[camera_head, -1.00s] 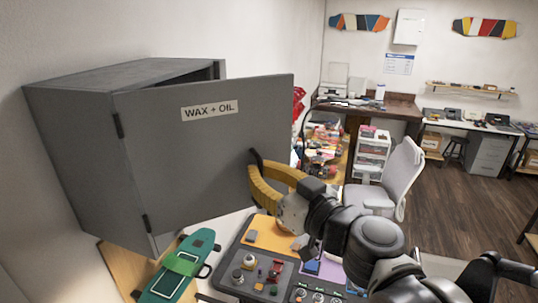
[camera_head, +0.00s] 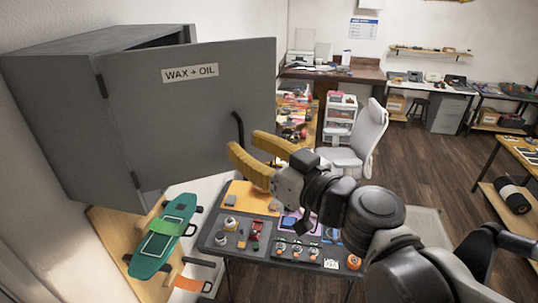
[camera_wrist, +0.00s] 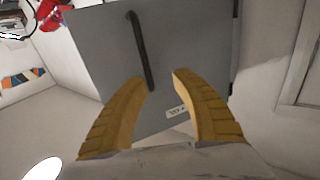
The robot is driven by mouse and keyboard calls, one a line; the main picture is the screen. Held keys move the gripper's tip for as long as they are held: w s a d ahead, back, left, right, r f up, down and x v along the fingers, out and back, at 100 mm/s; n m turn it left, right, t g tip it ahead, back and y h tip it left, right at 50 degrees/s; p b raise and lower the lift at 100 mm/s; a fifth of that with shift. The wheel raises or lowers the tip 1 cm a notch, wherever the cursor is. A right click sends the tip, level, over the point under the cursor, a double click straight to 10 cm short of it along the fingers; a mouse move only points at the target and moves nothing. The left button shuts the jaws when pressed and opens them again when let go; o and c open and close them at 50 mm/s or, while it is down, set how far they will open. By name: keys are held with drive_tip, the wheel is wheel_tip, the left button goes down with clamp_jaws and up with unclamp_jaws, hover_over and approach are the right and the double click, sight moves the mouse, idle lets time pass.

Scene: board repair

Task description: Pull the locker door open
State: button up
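The grey locker (camera_head: 45,95) hangs on the left wall. Its door (camera_head: 170,120), labelled "WAX + OIL", stands partly open, hinged on its left edge, with a gap along the top. The dark bar handle (camera_head: 239,130) is near the door's right edge. My gripper (camera_head: 245,143), with yellow fingers, is open and empty just below and in front of the handle. In the wrist view the door (camera_wrist: 195,55) fills the middle, and the handle (camera_wrist: 139,45) runs down to near the left fingertip. My gripper (camera_wrist: 161,79) is spread there, with the handle not between the fingers.
Below the door are a green skateboard (camera_head: 165,235) on a wooden board and a workbench tray (camera_head: 235,265) with parts. A grey chair (camera_head: 365,140) and white drawers (camera_head: 340,118) stand behind my arm. The floor on the right is mostly clear.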

drive_tip(key=d+v, duration=0.1)
drive_tip(key=v, duration=0.8)
drive_tip(key=shift+w+f, duration=0.2)
drive_tip(key=shift+w, duration=0.2)
drive_tip(key=shift+s, duration=0.1)
